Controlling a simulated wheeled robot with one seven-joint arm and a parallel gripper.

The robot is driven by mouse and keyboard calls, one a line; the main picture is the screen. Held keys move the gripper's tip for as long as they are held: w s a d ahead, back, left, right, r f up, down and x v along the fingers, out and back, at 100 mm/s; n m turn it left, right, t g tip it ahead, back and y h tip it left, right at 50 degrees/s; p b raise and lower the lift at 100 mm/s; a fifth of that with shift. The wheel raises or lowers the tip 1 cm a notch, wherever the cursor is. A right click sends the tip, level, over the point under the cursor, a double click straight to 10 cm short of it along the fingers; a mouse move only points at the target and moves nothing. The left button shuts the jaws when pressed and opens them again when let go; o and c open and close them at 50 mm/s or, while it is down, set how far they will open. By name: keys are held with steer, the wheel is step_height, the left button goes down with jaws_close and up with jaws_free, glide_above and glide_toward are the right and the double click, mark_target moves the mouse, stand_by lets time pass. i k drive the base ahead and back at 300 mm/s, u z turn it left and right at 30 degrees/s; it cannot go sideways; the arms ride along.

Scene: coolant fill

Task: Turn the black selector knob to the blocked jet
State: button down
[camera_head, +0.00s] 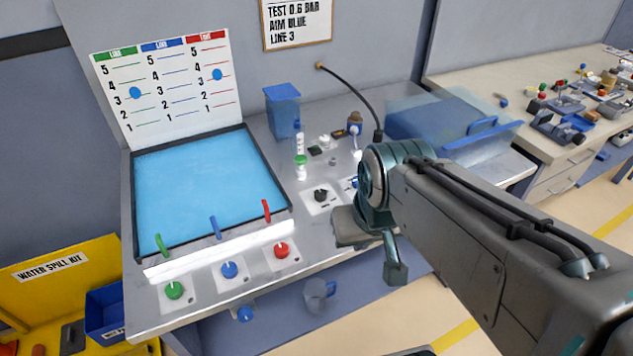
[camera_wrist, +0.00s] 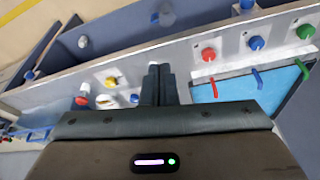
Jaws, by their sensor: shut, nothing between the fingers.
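The black selector knob (camera_head: 321,195) sits on a white plate on the grey console, right of the blue pool, in the head view. I cannot make it out in the wrist view. Green (camera_head: 161,244), blue (camera_head: 214,227) and red (camera_head: 266,210) jets stand along the pool's front edge. I cannot tell from the frames which is blocked. My gripper (camera_wrist: 159,70) is shut and empty in the wrist view, its fingers together over the console near its front edge. In the head view my wrist is just right of the black knob; the fingertips are not clear there.
Green (camera_head: 174,290), blue (camera_head: 229,269) and red (camera_head: 281,250) knobs line the console front. A chart (camera_head: 165,85) stands behind the pool (camera_head: 205,185). A sign (camera_head: 296,22) reads "TEST 0.6 BAR AIM BLUE LINE 3". A blue container (camera_head: 283,110) and small bottles stand behind the black knob.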

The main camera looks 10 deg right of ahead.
mark_target(320, 195)
steer(key=u, duration=0.05)
steer(key=k, duration=0.45)
steer(key=u, duration=0.15)
steer(key=i, duration=0.85)
steer(key=u, duration=0.7)
